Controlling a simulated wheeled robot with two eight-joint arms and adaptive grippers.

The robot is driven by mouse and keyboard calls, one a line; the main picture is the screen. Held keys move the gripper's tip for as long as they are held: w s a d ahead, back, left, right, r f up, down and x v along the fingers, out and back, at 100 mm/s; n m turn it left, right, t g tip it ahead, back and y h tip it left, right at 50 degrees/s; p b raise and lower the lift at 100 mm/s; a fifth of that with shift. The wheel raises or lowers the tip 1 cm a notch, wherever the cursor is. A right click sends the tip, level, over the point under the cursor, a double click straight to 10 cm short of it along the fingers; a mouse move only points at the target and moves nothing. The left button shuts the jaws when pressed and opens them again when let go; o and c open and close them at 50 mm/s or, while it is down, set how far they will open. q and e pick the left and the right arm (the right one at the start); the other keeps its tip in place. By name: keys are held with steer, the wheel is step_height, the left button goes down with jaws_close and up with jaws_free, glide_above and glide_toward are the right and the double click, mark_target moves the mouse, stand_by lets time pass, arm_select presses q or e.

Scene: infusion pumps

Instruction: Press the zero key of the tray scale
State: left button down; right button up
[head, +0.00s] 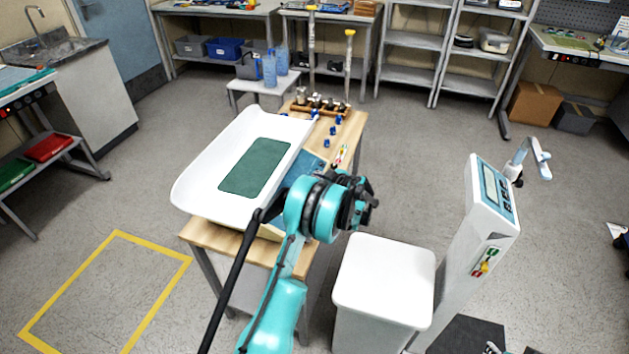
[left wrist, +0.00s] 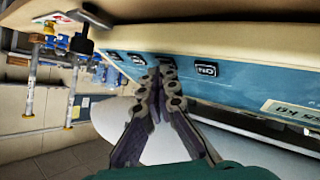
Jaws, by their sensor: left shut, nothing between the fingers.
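The tray scale stands on a wooden table, its white tray (head: 210,160) holding a green mat (head: 255,167). Its blue front panel (head: 312,163) is partly hidden behind my left arm. In the left wrist view the blue panel (left wrist: 240,88) runs across the top, with a row of dark-framed keys. One key (left wrist: 205,70) sits right of my fingertips and others (left wrist: 137,59) sit left of them. My left gripper (left wrist: 161,68) is shut and empty, its tips in front of the panel; I cannot tell whether they touch it. It also shows in the head view (head: 368,202).
A wooden rack with small metal parts (head: 320,106) and several blue pieces (head: 327,143) lie on the table's far end. A white-topped box (head: 385,275) and a white column with a blue panel (head: 485,215) stand to the right.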

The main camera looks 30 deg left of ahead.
arm_select(q)
steer(key=shift+f, duration=0.1)
stand_by(0.4)
steer(key=shift+w+d+r, duration=0.1)
steer(key=shift+d+r, duration=0.15)
steer(key=shift+r, duration=0.45)
steer(key=r+p, duration=0.1)
steer(key=d+r+p, duration=0.1)
steer(key=r, duration=0.1)
steer(key=d+r, duration=0.1)
steer(key=shift+w+r+p, duration=0.2)
steer(key=shift+r+p, duration=0.1)
steer(key=shift+p, duration=0.1)
stand_by(0.6)
